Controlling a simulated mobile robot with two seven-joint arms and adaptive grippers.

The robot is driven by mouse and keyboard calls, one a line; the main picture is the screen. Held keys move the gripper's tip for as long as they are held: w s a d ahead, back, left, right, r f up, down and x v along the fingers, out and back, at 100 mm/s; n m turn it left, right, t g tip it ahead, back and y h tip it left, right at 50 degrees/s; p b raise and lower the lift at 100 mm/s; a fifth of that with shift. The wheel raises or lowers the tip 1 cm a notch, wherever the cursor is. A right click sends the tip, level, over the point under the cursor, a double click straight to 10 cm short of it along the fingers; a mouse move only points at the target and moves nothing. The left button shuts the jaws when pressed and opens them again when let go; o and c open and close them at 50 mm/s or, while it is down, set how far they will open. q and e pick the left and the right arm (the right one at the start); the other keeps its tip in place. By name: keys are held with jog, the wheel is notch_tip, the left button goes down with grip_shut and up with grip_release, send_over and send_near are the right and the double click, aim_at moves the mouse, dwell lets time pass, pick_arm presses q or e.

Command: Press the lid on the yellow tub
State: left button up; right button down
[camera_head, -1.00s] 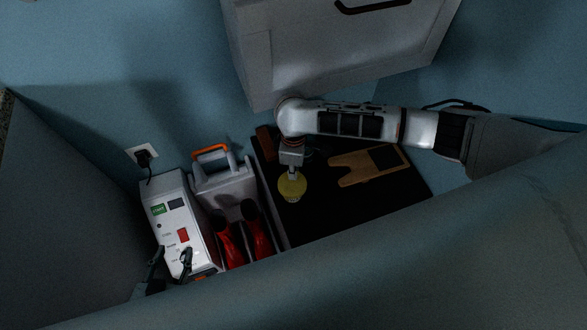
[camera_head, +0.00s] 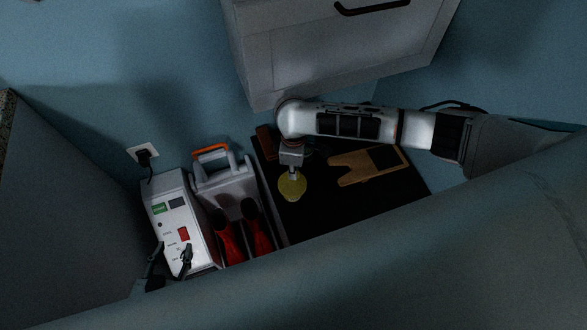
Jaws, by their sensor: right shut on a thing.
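A round yellow thing (camera_head: 292,188), the yellow tub with its lid, stands on the black surface left of the middle. From above I cannot tell lid from tub, or whether the lid is seated. My right gripper (camera_head: 293,174) points down at it from above, shut and touching its top; the fingertips are small and dark here.
A white box with a red switch (camera_head: 183,234) stands at the left. Beside it are a grey caddy with an orange handle (camera_head: 211,153) and red boots (camera_head: 230,241). A brown board (camera_head: 353,167) lies right of the tub. A white cabinet (camera_head: 335,55) overhangs behind.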

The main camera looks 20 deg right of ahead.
jog(key=shift+f+p, duration=0.2)
jog(key=shift+p, duration=0.1)
dwell(0.5)
jog(key=c, duration=1.5)
grip_release()
